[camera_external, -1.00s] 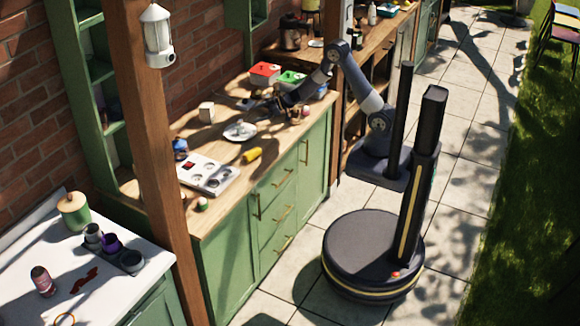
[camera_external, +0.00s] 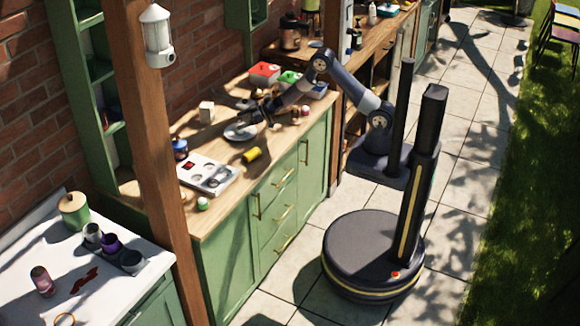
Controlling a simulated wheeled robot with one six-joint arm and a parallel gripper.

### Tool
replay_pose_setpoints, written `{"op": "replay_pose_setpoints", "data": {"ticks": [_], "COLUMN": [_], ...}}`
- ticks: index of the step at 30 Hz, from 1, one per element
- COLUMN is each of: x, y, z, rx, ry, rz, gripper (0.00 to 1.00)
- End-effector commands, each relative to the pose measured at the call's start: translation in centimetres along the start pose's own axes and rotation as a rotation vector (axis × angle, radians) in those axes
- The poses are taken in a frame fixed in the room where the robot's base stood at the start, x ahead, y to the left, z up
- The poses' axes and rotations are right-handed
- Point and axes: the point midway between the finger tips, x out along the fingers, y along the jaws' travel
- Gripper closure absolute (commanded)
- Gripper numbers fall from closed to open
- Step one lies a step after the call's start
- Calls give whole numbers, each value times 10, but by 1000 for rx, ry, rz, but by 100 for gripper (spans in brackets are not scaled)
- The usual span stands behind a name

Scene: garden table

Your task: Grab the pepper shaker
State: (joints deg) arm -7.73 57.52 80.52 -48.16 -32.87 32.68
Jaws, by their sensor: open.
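My gripper (camera_external: 249,118) is open and reaches from the right over the wooden counter (camera_external: 222,143). It is at or just above the white plate (camera_external: 238,133). The gap between its fingers is too small to make out. I cannot pick out the pepper shaker with certainty. Small shaker-sized things on the counter are a round white one with green (camera_external: 203,204) at the front left and a pale reddish one (camera_external: 305,111) near the right edge. Part of the plate and what is on it is hidden by my gripper.
A yellow cylinder (camera_external: 252,154) lies in front of the plate. A cream block (camera_external: 206,112) is behind. Red (camera_external: 265,74) and green (camera_external: 290,79) containers stand at the back right.

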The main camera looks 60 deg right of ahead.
Motion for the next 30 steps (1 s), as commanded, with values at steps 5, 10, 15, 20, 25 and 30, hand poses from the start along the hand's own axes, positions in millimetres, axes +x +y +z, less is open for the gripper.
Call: {"op": "replay_pose_setpoints", "data": {"ticks": [5, 10, 15, 20, 25, 30], "x": [0, 0, 0, 0, 0, 0], "y": [0, 0, 0, 0, 0, 0], "z": [0, 0, 0, 0, 0, 0], "rx": [0, 0, 0, -1, -1, 0], "ry": [0, 0, 0, 0, 0, 0], "rz": [0, 0, 0, 0, 0, 0], "gripper": [0, 11, 25, 38, 52, 56]}}
